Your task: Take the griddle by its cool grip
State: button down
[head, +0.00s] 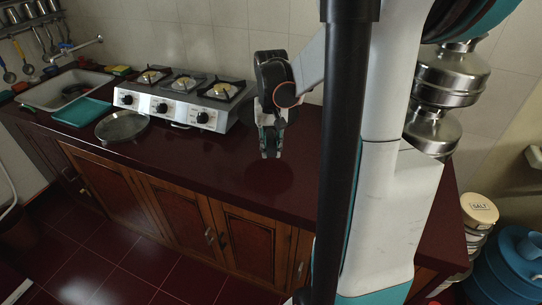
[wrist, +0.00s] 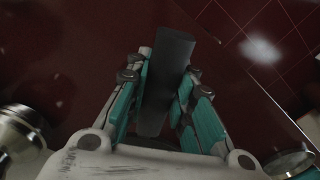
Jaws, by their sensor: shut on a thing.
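My gripper (head: 270,152) hangs fingers down over the dark red counter, right of the stove. In the wrist view, my gripper (wrist: 167,70) is shut on a long, flat, dark grey bar (wrist: 172,60), which looks like the griddle's grip. One finger lies on each side of it, and its free end points towards the counter's front edge. The griddle's plate is mostly hidden behind my gripper. I cannot tell whether the griddle touches the counter. In the head view the griddle cannot be made out clearly; a dark round patch shows on the counter below the fingers.
A three-burner stove (head: 178,108) stands left of my gripper. A round, pale pan or sieve (head: 122,127) and a teal tray (head: 82,112) lie further left. Steel pots (head: 447,80) stand at the right. The counter (head: 215,165) before the stove is clear.

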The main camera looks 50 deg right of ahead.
notch_tip(320, 180, up, 4)
jog(key=shift+f+p, duration=0.1)
jog(key=shift+p, duration=0.35)
jog(key=shift+r+p, duration=1.85)
jog(key=shift+r, duration=0.7)
